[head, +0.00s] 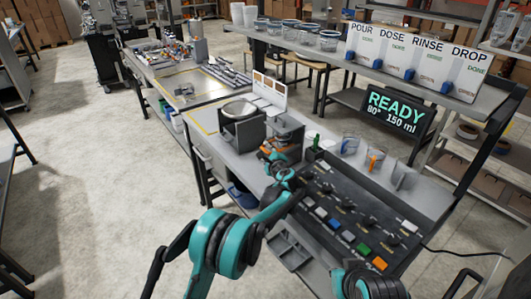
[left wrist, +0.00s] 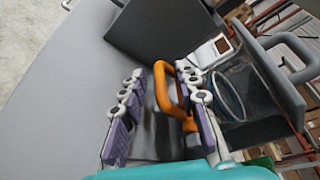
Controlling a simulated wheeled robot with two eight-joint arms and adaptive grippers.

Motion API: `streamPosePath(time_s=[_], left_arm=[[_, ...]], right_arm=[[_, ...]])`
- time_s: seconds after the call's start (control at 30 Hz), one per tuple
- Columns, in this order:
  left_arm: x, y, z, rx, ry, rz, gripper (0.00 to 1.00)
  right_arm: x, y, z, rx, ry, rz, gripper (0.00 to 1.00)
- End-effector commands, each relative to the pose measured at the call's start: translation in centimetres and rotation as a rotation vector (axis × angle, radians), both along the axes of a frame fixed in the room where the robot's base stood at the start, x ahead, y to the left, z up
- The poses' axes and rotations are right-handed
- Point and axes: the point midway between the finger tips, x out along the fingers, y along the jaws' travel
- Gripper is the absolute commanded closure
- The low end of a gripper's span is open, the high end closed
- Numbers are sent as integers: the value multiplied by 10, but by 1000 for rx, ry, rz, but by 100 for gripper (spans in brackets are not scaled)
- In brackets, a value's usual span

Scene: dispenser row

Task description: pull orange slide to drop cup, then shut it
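The orange slide shows in the left wrist view as a looped handle (left wrist: 163,92) on a grey unit. In the head view, orange (head: 292,153) shows low on the grey dispenser (head: 287,130), partly behind my gripper. My left gripper (head: 272,158) is at the front of that dispenser. In the left wrist view my left gripper (left wrist: 160,74) is open, its two padded fingers on either side of the handle. The handle lies nearer the right finger; contact is unclear. A clear cup (left wrist: 229,95) shows right of the handle. My right gripper is out of view.
A grey box with a round top (head: 240,108) stands left of the dispenser. Clear jugs (head: 375,158) stand to its right. A dark panel with knobs and coloured buttons (head: 363,249) lies in front.

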Motion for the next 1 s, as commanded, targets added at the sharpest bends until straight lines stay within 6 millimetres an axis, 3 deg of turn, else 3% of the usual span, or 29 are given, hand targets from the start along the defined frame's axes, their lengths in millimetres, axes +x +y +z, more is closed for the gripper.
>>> streamPosePath(time_s=[0.13,0.27,0.5,0.8,1.0], left_arm=[[0,0,0,0,0,0,69],[0,0,0,0,0,0,100],[-2,2,0,0,0,1,100],[-31,43,0,1,0,2,100],[-35,48,0,1,0,1,100]], right_arm=[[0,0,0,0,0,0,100],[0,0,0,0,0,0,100],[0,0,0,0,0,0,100],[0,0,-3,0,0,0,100],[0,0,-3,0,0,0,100]])
